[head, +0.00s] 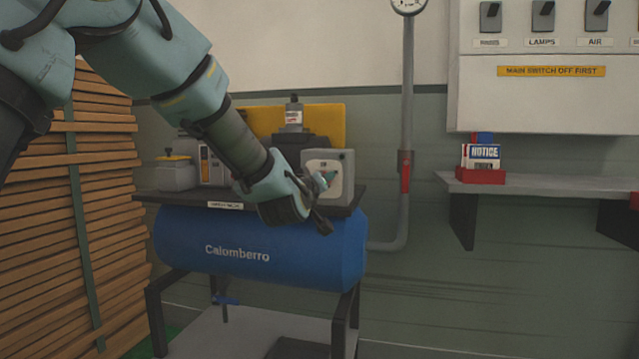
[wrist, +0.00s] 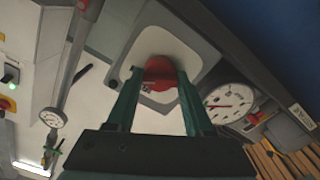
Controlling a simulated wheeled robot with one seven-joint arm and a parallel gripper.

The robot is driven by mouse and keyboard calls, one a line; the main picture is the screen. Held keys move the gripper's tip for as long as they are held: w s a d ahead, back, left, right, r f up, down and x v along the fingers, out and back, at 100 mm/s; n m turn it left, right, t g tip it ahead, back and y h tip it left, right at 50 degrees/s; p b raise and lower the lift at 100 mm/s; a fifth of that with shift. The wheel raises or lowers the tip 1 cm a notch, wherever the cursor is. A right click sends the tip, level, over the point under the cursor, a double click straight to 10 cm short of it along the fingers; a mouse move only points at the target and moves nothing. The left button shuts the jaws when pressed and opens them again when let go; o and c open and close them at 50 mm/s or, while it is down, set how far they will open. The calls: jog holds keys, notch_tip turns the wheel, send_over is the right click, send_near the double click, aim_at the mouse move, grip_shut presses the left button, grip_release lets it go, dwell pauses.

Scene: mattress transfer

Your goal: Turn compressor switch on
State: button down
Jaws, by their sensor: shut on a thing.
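The compressor is a blue tank (head: 300,255) marked "Calomberro" on a dark stand in the head view. A grey switch box (head: 343,158) with a pale face sits at the right end of its top. In the wrist view the box's pale face (wrist: 150,120) carries a round red switch knob (wrist: 160,70). My gripper (head: 322,181) is at the front of the box; in the wrist view its two green fingers (wrist: 159,78) are shut on the red knob, one on each side. The fingers hide part of the knob, and its markings are too small to read.
A wall panel (head: 550,100) with several switches and a shelf (head: 540,185) are farther right. Stacked wooden slats (head: 100,210) stand at left.

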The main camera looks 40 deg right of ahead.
jog(key=shift+c, duration=1.4)
grip_release()
jog(key=shift+a, duration=0.1)
jog(key=v, duration=1)
jog(key=shift+s+a, duration=0.2)
jog(key=shift+a, duration=0.05)
jog(key=shift+w+f, duration=0.1)
